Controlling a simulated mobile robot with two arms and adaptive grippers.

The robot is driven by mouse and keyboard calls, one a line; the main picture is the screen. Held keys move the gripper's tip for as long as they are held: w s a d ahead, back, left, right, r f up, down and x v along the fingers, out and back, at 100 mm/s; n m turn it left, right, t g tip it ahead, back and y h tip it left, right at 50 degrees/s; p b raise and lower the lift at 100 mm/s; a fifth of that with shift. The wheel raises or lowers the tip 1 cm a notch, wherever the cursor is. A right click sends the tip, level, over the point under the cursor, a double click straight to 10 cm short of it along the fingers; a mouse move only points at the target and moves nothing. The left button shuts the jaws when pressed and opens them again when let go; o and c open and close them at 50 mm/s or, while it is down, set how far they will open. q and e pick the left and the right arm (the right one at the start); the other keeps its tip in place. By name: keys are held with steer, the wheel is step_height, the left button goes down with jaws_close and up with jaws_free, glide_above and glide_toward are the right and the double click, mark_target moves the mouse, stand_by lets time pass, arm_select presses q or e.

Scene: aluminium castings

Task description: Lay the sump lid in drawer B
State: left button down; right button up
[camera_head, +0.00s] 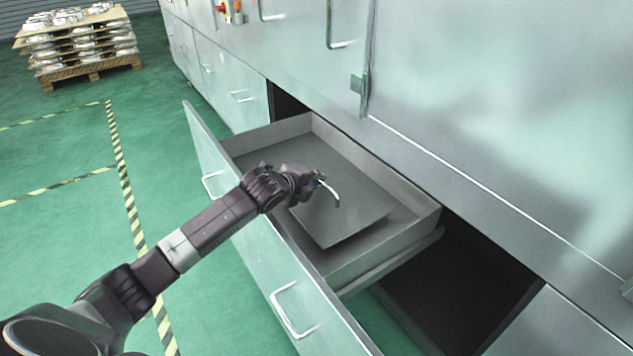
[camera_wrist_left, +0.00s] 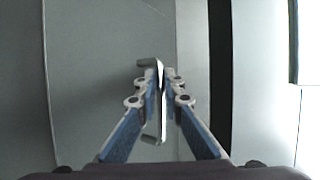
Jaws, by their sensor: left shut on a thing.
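The sump lid (camera_head: 345,220) is a flat grey plate with a bent metal handle (camera_head: 330,191). It is inside the outline of a pulled-out drawer (camera_head: 292,128), within its walls; I cannot tell whether it touches the drawer floor. My left gripper (camera_head: 318,183) is over the lid, shut on its handle. In the left wrist view the fingers (camera_wrist_left: 160,95) close on the handle from both sides, with the plate (camera_wrist_left: 95,90) behind. My arm hides part of the lid and the drawer front. No letter shows on the drawer. My right gripper is out of view.
The drawer front (camera_head: 262,250) has two bar handles. Metal cabinets (camera_head: 480,120) rise behind and to the right, with a dark opening (camera_head: 460,285) beside the drawer. A pallet of castings (camera_head: 80,45) stands far back left. Green floor with striped tape is clear at left.

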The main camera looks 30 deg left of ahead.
arm_select(q)
steer(key=shift+w+f, duration=0.1)
steer(key=shift+f, duration=0.2)
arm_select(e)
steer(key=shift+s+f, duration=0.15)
arm_select(q)
steer(key=c, duration=2.5)
jaws_free()
steer(key=shift+f, duration=0.25)
steer(key=o, duration=0.4)
steer(key=shift+r, duration=0.1)
steer(key=shift+r, duration=0.1)
